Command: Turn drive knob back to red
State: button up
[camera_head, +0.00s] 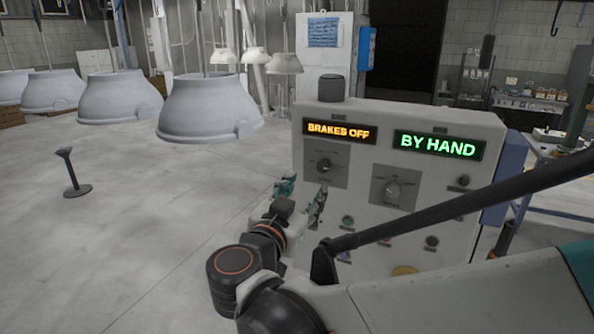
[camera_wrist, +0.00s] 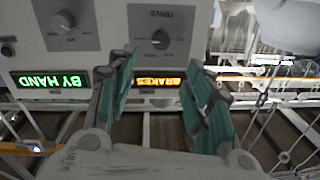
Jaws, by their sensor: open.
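The drive knob (camera_head: 324,165) is a dark round knob on a grey square plate, at the left of the control panel (camera_head: 450,210). In the wrist view, which is upside down, the drive knob (camera_wrist: 160,40) shows with its DRIVE label. Its exact setting is too small to tell. My gripper (camera_head: 303,191) is open and empty in front of the panel, below and left of the knob in the head view. In the wrist view, its teal-padded fingers (camera_wrist: 159,68) stand apart with the knob beyond their tips, not touching it.
An orange display (camera_head: 340,131) reads BRAKES OFF and a green display (camera_head: 438,146) reads BY HAND. A second knob (camera_head: 393,190) sits to the right, with several buttons below. White hanging hoods (camera_head: 210,105) stand at left. The floor (camera_head: 130,230) left of the panel is mostly clear.

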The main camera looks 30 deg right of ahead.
aim_at(322, 167)
jog(key=b+x, duration=0.2)
jog(key=x, duration=1)
jog(key=shift+w, duration=0.1)
jog(key=c, duration=1)
